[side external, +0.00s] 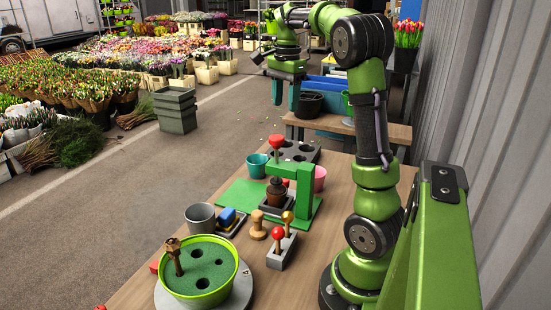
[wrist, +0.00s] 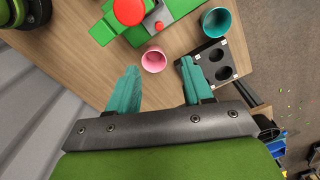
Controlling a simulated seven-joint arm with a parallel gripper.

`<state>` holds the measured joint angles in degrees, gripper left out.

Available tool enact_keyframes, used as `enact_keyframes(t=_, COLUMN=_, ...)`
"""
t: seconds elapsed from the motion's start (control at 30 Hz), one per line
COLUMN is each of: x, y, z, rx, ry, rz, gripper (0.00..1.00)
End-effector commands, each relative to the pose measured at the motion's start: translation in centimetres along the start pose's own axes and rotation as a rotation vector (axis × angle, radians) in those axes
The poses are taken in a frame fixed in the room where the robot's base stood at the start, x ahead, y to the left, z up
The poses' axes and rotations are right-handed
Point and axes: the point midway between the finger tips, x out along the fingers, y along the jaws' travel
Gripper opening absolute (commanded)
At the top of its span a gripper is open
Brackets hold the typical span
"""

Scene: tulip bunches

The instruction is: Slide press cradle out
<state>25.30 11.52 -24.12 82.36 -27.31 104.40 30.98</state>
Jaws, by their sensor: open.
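The green press (side external: 304,188) stands on the wooden bench on a green base, with a red knob on top. Below its arm, a grey cradle (side external: 270,207) holds a brown pot-like piece (side external: 275,191) with a red top. The wrist view shows the press (wrist: 110,22) from above at the top, with its large red knob; a small part of the grey cradle (wrist: 150,20) shows beside it. My gripper (side external: 286,96) is open and empty, high above the far end of the bench and well away from the cradle. Its teal fingers are spread in the wrist view (wrist: 160,92).
A grey cup (side external: 200,217), a wooden stamp (side external: 258,229), a knobbed stand (side external: 281,252) and a green bowl (side external: 230,290) are nearer the camera.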

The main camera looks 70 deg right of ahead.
Motion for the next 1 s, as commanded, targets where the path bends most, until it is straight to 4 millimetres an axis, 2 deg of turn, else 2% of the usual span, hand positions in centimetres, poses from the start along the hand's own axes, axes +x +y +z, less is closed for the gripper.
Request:
enact_keyframes(t=0.07, x=0.5, y=-0.1, z=-1.3, rx=0.065, ry=0.011, rz=0.027, gripper=0.50)
enact_keyframes(t=0.43, x=7.8, y=0.1, z=-1.0, rx=0.049, ry=0.006, rz=0.024, gripper=0.50)
enact_keyframes(t=0.67, x=9.9, y=0.1, z=-1.0, rx=0.048, ry=0.007, rz=0.021, gripper=0.50)
enact_keyframes(t=0.77, x=11.4, y=0.2, z=-1.0, rx=0.048, ry=0.007, rz=0.023, gripper=0.50)
enact_keyframes(t=1.0, x=16.6, y=0.3, z=-1.0, rx=0.048, ry=0.006, rz=0.024, gripper=0.50)
